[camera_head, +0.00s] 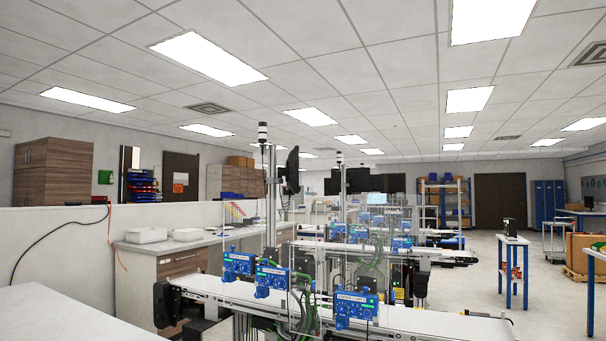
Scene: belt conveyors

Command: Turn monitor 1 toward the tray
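A black monitor (292,170) is mounted high on a metal post above the nearest conveyor (420,321). It shows nearly edge-on, as a narrow dark shape, and its screen face cannot be made out. More dark monitors (362,182) stand farther back near the middle. No number is readable on any monitor, so I cannot tell which is monitor 1. A white tray-like bin (146,236) and a second one (187,235) sit on the counter to the left; I cannot tell whether either is the tray. Neither of my grippers is in view.
Blue control boxes (271,278) and green cables line the nearest conveyor. A white counter (180,246) and low partition (50,235) stand left. A white surface (70,310) fills the lower left. A blue-legged table (513,260) stands right, with open floor (545,290) around it.

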